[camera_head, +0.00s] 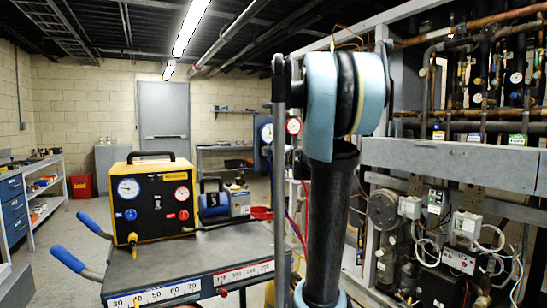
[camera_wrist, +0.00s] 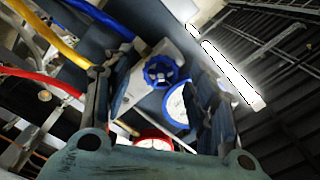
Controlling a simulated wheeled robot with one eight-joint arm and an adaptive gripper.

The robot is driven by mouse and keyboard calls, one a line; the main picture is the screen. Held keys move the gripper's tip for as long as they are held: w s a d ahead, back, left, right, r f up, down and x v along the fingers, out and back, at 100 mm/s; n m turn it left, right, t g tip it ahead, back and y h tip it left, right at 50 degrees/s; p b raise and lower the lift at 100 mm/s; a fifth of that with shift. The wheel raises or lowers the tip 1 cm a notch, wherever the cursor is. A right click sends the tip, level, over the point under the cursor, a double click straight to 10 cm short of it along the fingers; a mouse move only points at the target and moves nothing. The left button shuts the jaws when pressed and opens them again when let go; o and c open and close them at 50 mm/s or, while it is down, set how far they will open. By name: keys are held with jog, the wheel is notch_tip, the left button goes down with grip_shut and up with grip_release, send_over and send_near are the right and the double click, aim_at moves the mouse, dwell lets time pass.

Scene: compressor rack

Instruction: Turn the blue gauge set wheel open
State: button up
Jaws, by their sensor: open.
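The blue wheel (camera_wrist: 161,72) shows in the wrist view, on a pale block of the gauge set. Beside it is a gauge with a blue rim and white face (camera_wrist: 179,104), partly covered by a finger. A red-rimmed gauge (camera_wrist: 153,141) shows lower down. My gripper (camera_wrist: 157,98) is open and empty, with the blue wheel seen between and beyond its fingers. I cannot tell how far it is from the wheel. In the head view my arm stands in front of the gauge set, where a red gauge (camera_head: 293,126) and a blue gauge (camera_head: 266,132) show; the wheel is hidden there.
Yellow (camera_wrist: 50,42) and red hoses (camera_wrist: 45,82) run left of my gripper. A yellow-black unit (camera_head: 153,205) with its own gauges and a blue pump (camera_head: 224,203) stand on a cart (camera_head: 190,266). The compressor rack (camera_head: 455,163) with pipes fills the right.

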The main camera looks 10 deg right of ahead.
jog(key=shift+w, duration=0.2)
jog(key=c, duration=1.1)
jog(key=shift+m, duration=0.7)
jog(key=o, duration=1.1)
jog(key=shift+s, duration=0.1)
